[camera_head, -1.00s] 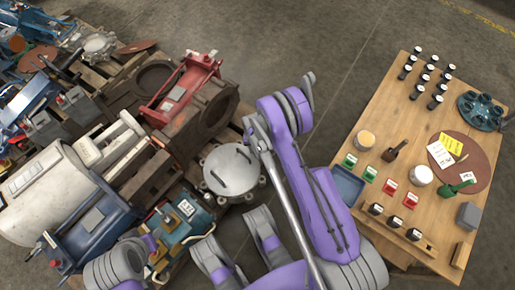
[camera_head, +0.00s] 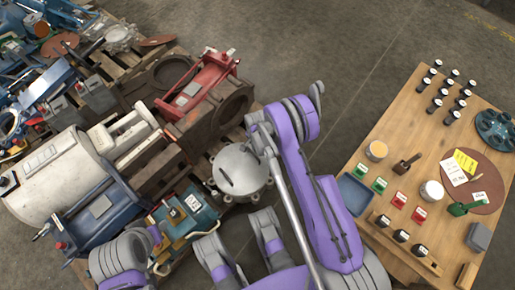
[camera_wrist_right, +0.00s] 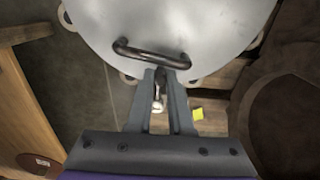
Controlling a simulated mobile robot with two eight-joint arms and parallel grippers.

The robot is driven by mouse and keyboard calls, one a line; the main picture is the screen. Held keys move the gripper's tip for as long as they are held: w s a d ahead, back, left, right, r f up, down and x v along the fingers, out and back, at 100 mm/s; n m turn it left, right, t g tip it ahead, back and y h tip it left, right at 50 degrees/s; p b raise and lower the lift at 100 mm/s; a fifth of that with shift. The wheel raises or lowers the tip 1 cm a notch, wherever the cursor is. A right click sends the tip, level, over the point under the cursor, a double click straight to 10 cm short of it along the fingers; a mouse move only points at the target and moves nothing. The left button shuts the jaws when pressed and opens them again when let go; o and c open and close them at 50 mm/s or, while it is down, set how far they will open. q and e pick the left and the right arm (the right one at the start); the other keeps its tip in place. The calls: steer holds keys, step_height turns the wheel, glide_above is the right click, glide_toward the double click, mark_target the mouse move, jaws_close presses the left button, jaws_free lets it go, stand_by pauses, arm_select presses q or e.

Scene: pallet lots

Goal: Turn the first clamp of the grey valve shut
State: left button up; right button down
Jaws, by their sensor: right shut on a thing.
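The grey valve (camera_head: 241,172) is a round, pale metal lid with lugs around its rim and dark bar handles, on the pallet left of my right arm. In the right wrist view its lid (camera_wrist_right: 180,22) fills the top, with one handle (camera_wrist_right: 150,54) near the rim. My right gripper (camera_wrist_right: 162,92) is at the rim just below that handle. Its fingers are shut on a small dark clamp with a pale bolt end (camera_wrist_right: 157,104), mostly hidden between them. In the head view my forearm covers this spot. My left arm shows at the lower left; its gripper is not visible.
A red-framed machine (camera_head: 198,85), a blue-green box (camera_head: 187,222) and a large white cylinder (camera_head: 55,175) crowd the pallets at left. A wooden table (camera_head: 400,150) with bottles, trays and small blocks stands at right. Bare floor lies between.

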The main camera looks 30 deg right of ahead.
steer(key=shift+w, duration=0.1)
stand_by(0.4)
steer(key=c, duration=0.8)
jaws_free()
step_height(320, 180, up, 11)
steer(key=p, duration=0.2)
steer(key=shift+p, duration=0.4)
